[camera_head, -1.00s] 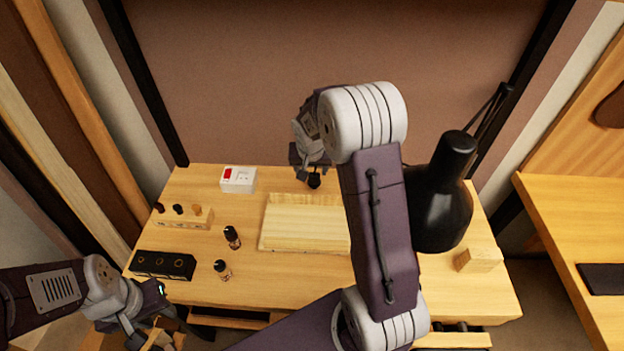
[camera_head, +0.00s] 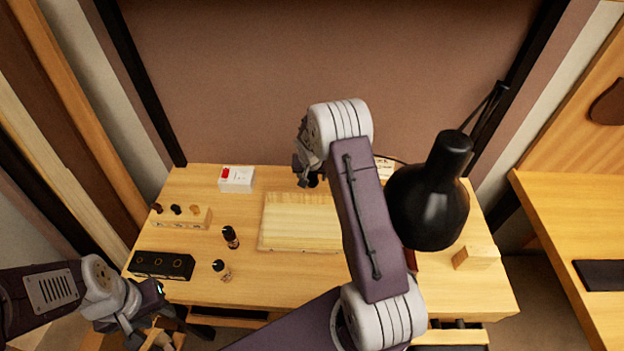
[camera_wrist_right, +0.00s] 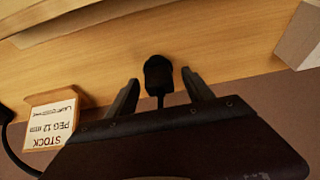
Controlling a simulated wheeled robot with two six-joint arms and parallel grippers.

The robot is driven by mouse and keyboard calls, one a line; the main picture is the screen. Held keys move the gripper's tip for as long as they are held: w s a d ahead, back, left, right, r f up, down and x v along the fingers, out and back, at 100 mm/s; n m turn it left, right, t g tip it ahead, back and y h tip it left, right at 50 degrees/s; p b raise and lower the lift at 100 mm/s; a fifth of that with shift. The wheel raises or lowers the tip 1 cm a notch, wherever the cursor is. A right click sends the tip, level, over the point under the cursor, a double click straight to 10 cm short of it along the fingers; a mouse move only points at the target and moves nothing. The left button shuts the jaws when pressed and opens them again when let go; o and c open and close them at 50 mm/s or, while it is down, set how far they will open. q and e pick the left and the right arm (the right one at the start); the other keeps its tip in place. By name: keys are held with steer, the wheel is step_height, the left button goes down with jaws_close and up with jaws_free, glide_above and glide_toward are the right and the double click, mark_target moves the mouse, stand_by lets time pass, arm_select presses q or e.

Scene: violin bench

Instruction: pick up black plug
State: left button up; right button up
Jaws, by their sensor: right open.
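The black plug (camera_wrist_right: 158,74) lies on the bench near its far edge in the right wrist view, with its cord running down from it toward my gripper. My right gripper (camera_wrist_right: 160,88) is open, its two fingers apart on either side of the plug and cord. The plug is at the fingertips, not clasped. In the head view my right gripper (camera_head: 309,180) points down at the back of the bench, and the plug is hard to tell from its dark fingers. My left gripper (camera_head: 150,318) hangs at the front left, away from the plug; its jaws are unclear.
A white socket box with a red switch (camera_head: 236,179) stands at the back left. A wooden board (camera_head: 300,225) lies mid-bench. Small bottles (camera_head: 230,237) and a black holder (camera_head: 162,265) are left. A black lamp (camera_head: 430,205) stands right. A "STOCK PEG" box (camera_wrist_right: 55,122) is near the plug.

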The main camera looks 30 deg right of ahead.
steer(key=c, duration=1.2)
steer(key=r, duration=0.4)
steer(key=shift+s+d+r, duration=0.3)
steer(key=shift+d+r, duration=0.05)
steer(key=s+d+r, duration=0.6)
steer(key=s+d, duration=0.1)
steer(key=s, duration=0.1)
steer(key=shift+r+p, duration=0.15)
steer(key=shift+p, duration=0.15)
